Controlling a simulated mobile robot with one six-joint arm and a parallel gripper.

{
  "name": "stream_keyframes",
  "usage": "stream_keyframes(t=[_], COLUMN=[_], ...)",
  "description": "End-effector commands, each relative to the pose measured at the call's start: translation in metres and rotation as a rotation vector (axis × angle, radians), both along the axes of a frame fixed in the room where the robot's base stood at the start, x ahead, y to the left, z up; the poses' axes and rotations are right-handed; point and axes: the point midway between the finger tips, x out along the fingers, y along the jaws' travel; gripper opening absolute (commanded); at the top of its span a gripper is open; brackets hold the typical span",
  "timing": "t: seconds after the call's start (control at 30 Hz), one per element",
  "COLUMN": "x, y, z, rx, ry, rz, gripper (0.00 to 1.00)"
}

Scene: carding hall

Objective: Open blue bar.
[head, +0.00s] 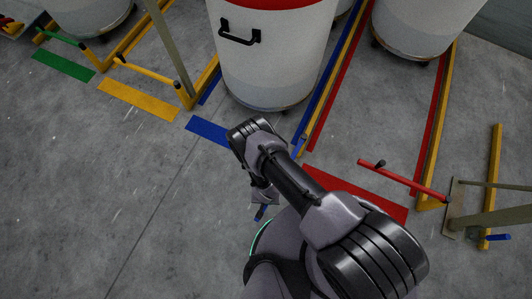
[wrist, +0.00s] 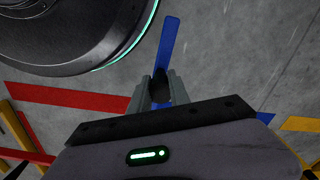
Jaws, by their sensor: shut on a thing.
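The blue bar (wrist: 168,42) runs through my gripper (wrist: 163,88) in the wrist view, its one end standing out past the fingertips toward the top. Both fingers are closed about it. In the head view my gripper (head: 264,196) is mostly hidden behind my own arm, and only a short blue end of the bar (head: 262,212) shows below it. The bar's other end and its pivot are hidden, so its full angle to the lane cannot be told. The blue floor mark (head: 207,131) lies in front of the lane with the white drum (head: 272,52).
A red bar (head: 410,182) and red floor mark (head: 372,199) are to the right, beside a yellow rail (head: 436,125). A yellow bar (head: 147,71) and green bar (head: 60,33) are to the left. A post stands at far right. Open concrete floor lies at lower left.

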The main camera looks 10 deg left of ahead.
Motion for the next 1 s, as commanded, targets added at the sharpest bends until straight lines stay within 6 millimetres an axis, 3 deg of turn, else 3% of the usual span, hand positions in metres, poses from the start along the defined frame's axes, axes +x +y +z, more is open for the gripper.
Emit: stream_keyframes(t=[0.13,0.17,0.27,0.57,0.67,1.0], x=[0.002,0.002,0.002,0.001,0.001,0.001], y=[0.001,0.001,0.001,0.0,0.001,0.001], z=[0.0,0.0,0.0,0.001,0.013,0.113], rx=[0.002,0.002,0.002,0.001,0.001,0.001], ry=[-0.003,-0.003,-0.003,-0.001,-0.001,-0.002], rz=[-0.001,-0.001,-0.001,0.0,0.0,0.001], gripper=[0.0,0.25,0.44,0.44,0.44,0.44])
